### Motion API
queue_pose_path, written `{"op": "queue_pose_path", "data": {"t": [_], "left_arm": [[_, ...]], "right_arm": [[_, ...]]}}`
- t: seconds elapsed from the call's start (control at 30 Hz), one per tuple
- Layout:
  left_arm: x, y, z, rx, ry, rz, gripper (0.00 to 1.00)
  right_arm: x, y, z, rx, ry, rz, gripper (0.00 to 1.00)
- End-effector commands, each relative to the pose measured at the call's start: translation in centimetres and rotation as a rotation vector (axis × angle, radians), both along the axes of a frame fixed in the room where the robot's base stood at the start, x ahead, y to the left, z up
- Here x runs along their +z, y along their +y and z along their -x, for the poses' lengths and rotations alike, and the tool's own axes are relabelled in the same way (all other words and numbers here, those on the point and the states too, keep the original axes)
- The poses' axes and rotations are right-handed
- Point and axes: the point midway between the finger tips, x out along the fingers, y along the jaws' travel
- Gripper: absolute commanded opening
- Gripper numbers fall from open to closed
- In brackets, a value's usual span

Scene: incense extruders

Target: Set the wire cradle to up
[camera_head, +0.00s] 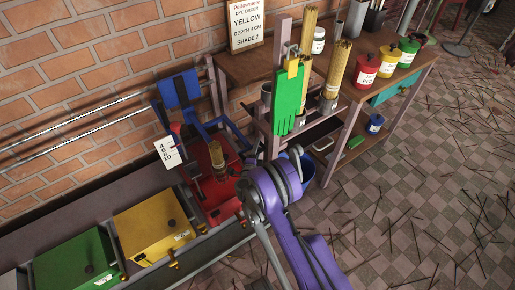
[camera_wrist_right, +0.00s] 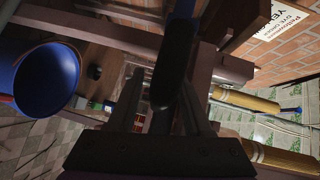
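I cannot single out the wire cradle with certainty. A blue frame with arms (camera_head: 212,129) and a raised blue plate (camera_head: 180,90) stands at the back of the red vat (camera_head: 225,207). A bundle of sticks (camera_head: 217,155) stands upright in that vat. My right gripper is at the vat's right side in the head view, its fingertips hidden behind my purple wrist. In the right wrist view my right gripper (camera_wrist_right: 164,105) has its fingers apart. A dark rounded bar (camera_wrist_right: 178,65) shows between them; contact cannot be told. My left gripper is not in view.
Yellow (camera_head: 153,225) and green (camera_head: 75,262) lidded vats stand left of the red one. A post with a green glove (camera_head: 289,98) and a wooden bench (camera_head: 250,66) with jars stand behind my right arm. A blue bucket (camera_wrist_right: 47,80) is close in the wrist view.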

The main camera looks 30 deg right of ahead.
Motion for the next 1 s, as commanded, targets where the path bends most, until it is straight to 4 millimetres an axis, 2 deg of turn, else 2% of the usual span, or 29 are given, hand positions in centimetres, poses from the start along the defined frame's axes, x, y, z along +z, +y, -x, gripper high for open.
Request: {"op": "queue_pose_path", "data": {"t": [0.17,0.27,0.7,1.0], "left_arm": [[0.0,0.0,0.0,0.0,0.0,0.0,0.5],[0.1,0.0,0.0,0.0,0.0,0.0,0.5],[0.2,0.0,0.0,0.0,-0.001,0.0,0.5],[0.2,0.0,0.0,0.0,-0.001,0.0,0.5]], "right_arm": [[0.0,0.3,0.2,0.002,0.001,0.0,0.5],[0.2,1.1,1.1,0.003,0.001,0.0,0.5],[1.3,6.3,7.1,0.002,0.0,0.0,0.5],[1.5,7.0,8.1,0.0,0.0,0.0,0.5]]}}
